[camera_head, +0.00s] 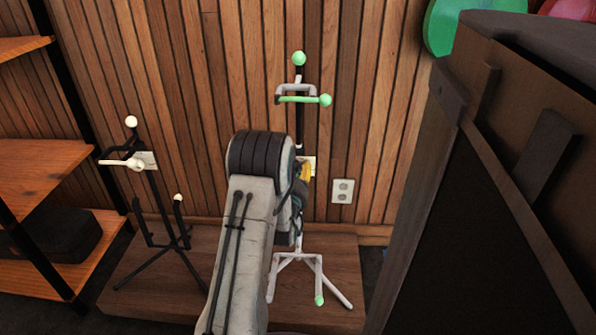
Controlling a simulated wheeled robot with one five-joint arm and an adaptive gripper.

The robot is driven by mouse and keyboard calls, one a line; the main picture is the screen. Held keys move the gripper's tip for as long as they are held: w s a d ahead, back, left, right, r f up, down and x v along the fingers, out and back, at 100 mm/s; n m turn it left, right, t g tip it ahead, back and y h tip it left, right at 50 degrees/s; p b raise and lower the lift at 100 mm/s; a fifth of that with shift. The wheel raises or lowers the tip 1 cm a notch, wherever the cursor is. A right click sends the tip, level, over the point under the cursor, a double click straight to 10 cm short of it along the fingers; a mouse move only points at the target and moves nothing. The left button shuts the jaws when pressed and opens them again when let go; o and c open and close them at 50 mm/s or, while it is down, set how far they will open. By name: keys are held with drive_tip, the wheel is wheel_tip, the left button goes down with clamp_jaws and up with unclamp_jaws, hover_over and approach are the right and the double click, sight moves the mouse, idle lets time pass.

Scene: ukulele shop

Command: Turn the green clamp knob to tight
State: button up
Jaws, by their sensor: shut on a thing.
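A slim stand with green fittings stands against the wood wall. It has a green ball (298,58) on top, a green-padded yoke (298,99) below it, a dark upper post (299,128) and white legs (300,258). My arm reaches up from the bottom edge and covers the middle of the post. My gripper (300,188) is at the post there, mostly behind my arm, with a yellow part showing. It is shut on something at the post. The green clamp knob is hidden, so its turn position cannot be seen.
A black stand with cream fittings (155,200) is on the left, on the same wooden platform (335,262). Shelves (42,170) are at far left. A large dark cabinet (480,200) fills the right. A wall outlet (343,190) is right of the post.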

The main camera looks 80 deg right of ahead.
drive_tip(key=shift+f, duration=0.1)
drive_tip(key=o, duration=1.2)
drive_tip(key=shift+w+a+r, duration=0.1)
drive_tip(key=shift+a, duration=1.8)
drive_tip(key=shift+w+a+r, duration=0.1)
drive_tip(key=shift+a, duration=1.75)
